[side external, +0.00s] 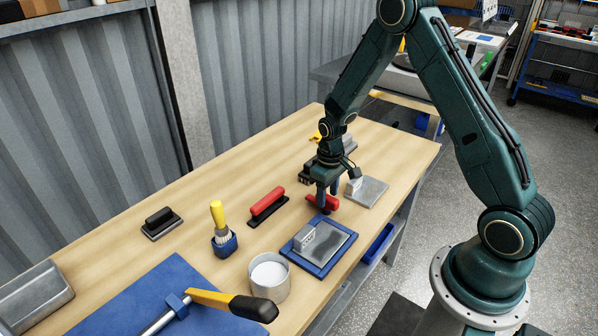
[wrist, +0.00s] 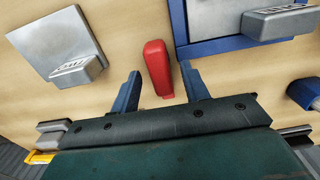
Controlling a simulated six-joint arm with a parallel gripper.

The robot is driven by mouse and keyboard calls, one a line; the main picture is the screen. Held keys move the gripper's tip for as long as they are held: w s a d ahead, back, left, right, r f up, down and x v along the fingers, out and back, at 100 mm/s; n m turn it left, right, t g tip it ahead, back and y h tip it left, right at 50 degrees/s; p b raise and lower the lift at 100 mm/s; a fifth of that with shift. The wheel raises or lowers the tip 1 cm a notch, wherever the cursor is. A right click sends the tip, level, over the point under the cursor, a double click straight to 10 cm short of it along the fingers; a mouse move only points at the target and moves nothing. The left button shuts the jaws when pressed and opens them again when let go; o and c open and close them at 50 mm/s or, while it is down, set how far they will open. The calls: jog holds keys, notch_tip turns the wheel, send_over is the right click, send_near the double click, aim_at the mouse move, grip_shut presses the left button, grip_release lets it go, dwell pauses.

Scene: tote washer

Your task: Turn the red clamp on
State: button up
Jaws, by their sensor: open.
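A red bar-shaped handle, taken as the red clamp (side external: 323,202), sits low over the wooden table, right below my gripper (side external: 328,190). In the wrist view the red clamp (wrist: 158,68) points away from me, its near end between the two blue fingers of my gripper (wrist: 160,70). The fingers are spread, with gaps on both sides of the red handle; it is not gripped. The gripper partly hides the clamp in the side view. How the clamp is mounted cannot be seen clearly.
A blue-framed plate (side external: 295,251) and a bare grey plate (side external: 377,192) lie on either side. A red-handled black tool (side external: 267,206), a yellow-handled brush (side external: 218,218), a white pot (side external: 270,283) and a blue mat (side external: 140,301) are further left. The table (side external: 165,255) between them is clear.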

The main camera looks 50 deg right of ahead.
jog(key=shift+f, duration=0.4)
grip_shut()
